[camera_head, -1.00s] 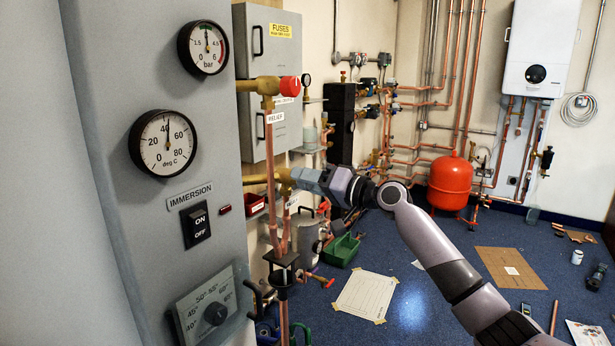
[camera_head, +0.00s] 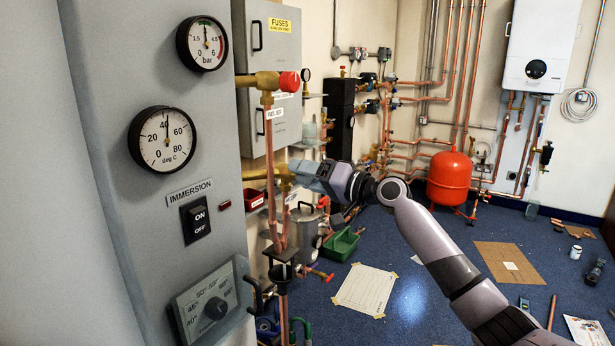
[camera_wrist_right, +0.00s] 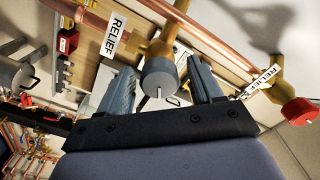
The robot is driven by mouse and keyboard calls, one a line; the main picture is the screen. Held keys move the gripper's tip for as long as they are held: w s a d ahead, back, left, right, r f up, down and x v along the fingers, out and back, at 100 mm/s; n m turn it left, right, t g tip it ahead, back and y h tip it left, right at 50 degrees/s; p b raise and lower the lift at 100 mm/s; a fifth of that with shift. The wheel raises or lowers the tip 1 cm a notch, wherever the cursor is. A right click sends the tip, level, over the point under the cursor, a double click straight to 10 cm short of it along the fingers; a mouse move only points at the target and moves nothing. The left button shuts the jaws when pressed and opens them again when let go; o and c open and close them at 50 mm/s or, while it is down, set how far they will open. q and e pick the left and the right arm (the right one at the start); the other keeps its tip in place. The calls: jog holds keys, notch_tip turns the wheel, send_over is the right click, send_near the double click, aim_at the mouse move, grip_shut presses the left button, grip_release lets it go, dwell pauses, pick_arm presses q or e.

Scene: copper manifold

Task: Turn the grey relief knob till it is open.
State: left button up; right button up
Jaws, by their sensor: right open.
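The grey relief knob (camera_wrist_right: 160,78) shows in the right wrist view as a round cap with a white mark on its face, on a brass valve body. My right gripper (camera_wrist_right: 161,66) is open, with one finger on each side of the knob and visible gaps between. In the head view my right gripper (camera_head: 297,173) is at the lower brass valve (camera_head: 259,177) and hides the grey knob. A "RELIEF" label (camera_wrist_right: 113,34) hangs left of the knob. My left gripper is not in view.
A red-capped valve (camera_head: 290,81) sits above on the same copper pipework; it also shows right in the wrist view (camera_wrist_right: 299,111). The grey panel (camera_head: 90,220) with gauges and an immersion switch stands close at left. A black funnel (camera_head: 283,273) is below the valves.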

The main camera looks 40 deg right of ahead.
aim_at(311, 178)
jog(key=b+v, duration=0.1)
jog(key=v, duration=0.5)
jog(key=shift+f+b, duration=0.15)
jog(key=shift+b, duration=0.15)
jog(key=shift+s+d, duration=0.25)
jog(key=shift+s, duration=0.3)
